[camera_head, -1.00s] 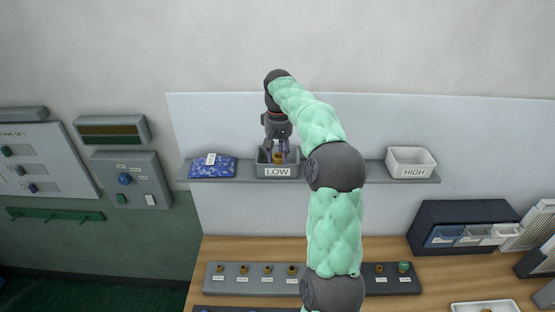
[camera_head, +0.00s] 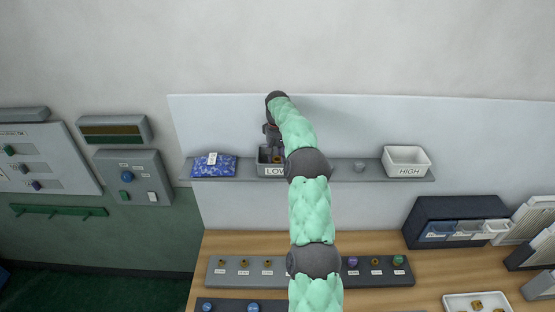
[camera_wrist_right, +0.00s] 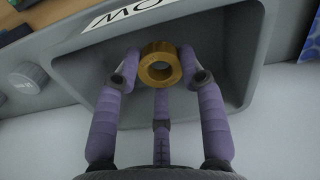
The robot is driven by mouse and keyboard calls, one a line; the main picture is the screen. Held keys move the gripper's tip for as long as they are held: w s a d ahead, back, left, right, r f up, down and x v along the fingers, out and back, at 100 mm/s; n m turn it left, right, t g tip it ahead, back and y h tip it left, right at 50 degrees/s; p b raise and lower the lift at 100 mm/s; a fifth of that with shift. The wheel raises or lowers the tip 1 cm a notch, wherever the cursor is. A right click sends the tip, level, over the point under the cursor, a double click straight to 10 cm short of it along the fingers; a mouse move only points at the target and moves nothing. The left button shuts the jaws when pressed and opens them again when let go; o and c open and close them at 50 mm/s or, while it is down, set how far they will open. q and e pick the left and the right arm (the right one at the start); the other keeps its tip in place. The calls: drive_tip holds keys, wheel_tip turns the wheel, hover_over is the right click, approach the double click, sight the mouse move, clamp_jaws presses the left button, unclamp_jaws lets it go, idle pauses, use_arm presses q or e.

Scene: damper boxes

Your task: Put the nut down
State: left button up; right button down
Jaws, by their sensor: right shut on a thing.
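The nut (camera_wrist_right: 160,68) is a brass-coloured ring. In the right wrist view my right gripper (camera_wrist_right: 162,75) has its purple fingers around it, inside the grey LOW box (camera_wrist_right: 245,75). Whether the nut touches the box floor I cannot tell. In the head view the LOW box (camera_head: 264,170) stands on the wall shelf. My right gripper (camera_head: 275,150) points down into it, and my arm covers the box's right part. My left gripper is not in view.
The white HIGH box (camera_head: 407,169) stands at the shelf's right end, and a blue patterned packet (camera_head: 214,172) lies at its left. A small grey item (camera_head: 359,167) sits between the boxes. Below, the bench holds grey strips (camera_head: 240,280) with several nuts and a white tray (camera_head: 460,300).

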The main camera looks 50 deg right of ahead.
wheel_tip(320, 180, down, 2)
drive_tip(key=shift+d+f+p, duration=0.1)
drive_tip(key=shift+p, duration=0.2)
drive_tip(key=shift+f, duration=0.1)
drive_tip(key=c, duration=1)
unclamp_jaws()
wheel_tip(320, 180, up, 12)
drive_tip(key=shift+r, duration=0.2)
drive_tip(key=shift+f, duration=0.1)
